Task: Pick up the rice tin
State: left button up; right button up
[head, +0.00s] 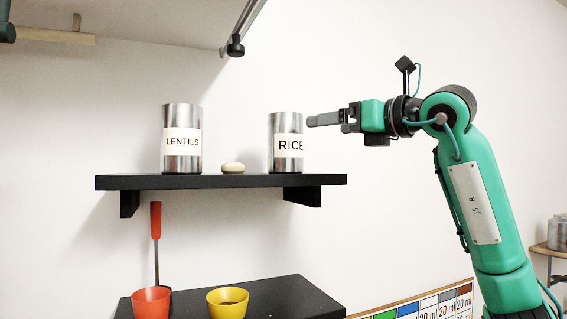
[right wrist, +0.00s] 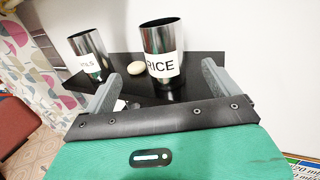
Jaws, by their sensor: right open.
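The rice tin (head: 286,128) is a shiny metal cylinder with a white RICE label, standing upright on the right part of the black shelf (head: 225,181). My right gripper (head: 325,119) is to the right of the tin at its upper height. In the right wrist view the rice tin (right wrist: 162,45) stands beyond and between the two open fingers of the right gripper (right wrist: 163,82). The gripper holds nothing. My left gripper cannot be made out in either view.
A lentils tin (head: 182,150) stands on the shelf's left part, with a pale rounded stone-like object (head: 232,168) between the tins. Below are a red cup (head: 151,302) and a yellow cup (head: 228,303) on a lower black surface.

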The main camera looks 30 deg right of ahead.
aim_at(297, 144)
jog(key=w+a+f, duration=0.1)
jog(key=w, duration=0.2)
jog(key=w+a+f+p, duration=0.1)
jog(key=w, duration=0.2)
jog(key=w+a+f+p, duration=0.1)
jog(key=w, duration=0.2)
jog(key=p+x, duration=0.4)
jog(key=shift+w+d+f, duration=0.15)
jog(key=shift+w, duration=0.1)
jog(key=shift+w+f, duration=0.1)
jog(key=shift+w, duration=0.15)
pick_arm(q)
jog(key=r, duration=0.5)
jog(key=shift+w+r, duration=0.2)
jog(key=shift+w, duration=0.15)
